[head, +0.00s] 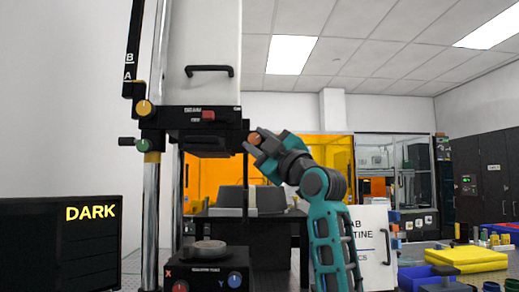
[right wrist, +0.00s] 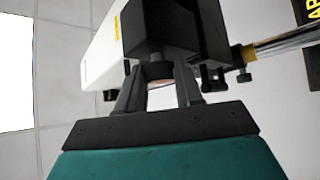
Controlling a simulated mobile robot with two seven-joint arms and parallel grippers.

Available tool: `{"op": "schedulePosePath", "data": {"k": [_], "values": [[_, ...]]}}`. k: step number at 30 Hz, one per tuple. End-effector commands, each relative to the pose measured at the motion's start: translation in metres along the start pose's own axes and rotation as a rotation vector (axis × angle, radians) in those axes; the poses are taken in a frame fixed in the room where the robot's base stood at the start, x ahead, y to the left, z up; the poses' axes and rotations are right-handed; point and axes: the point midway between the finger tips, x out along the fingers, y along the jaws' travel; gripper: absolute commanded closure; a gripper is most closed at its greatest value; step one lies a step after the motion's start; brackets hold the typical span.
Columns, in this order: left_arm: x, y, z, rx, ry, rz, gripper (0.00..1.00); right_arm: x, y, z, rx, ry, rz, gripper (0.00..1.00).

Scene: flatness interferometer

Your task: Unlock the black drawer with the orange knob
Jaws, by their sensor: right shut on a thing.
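The black drawer (head: 178,122) is part of the black block under the tall white housing of the instrument. The orange knob (head: 255,138) is on the right side of this block. My right gripper (head: 253,146) reaches it from the right, with its fingers closed around the knob. The fingers hide much of the knob. My left gripper is not in view.
A red button (head: 208,116) is on the block's front, with yellow (head: 145,108) and green (head: 143,145) knobs at the left column. Below stands a stage (head: 206,254) with red and blue knobs. Yellow pads (head: 468,258) lie at right.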

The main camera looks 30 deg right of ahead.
Motion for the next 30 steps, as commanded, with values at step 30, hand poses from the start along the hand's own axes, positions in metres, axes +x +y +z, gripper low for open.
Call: {"op": "schedulePosePath", "data": {"k": [30], "values": [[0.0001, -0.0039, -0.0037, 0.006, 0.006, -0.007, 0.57, 0.0021, -0.0117, 0.0004, 0.432, -0.008, 0.421, 0.95]]}}
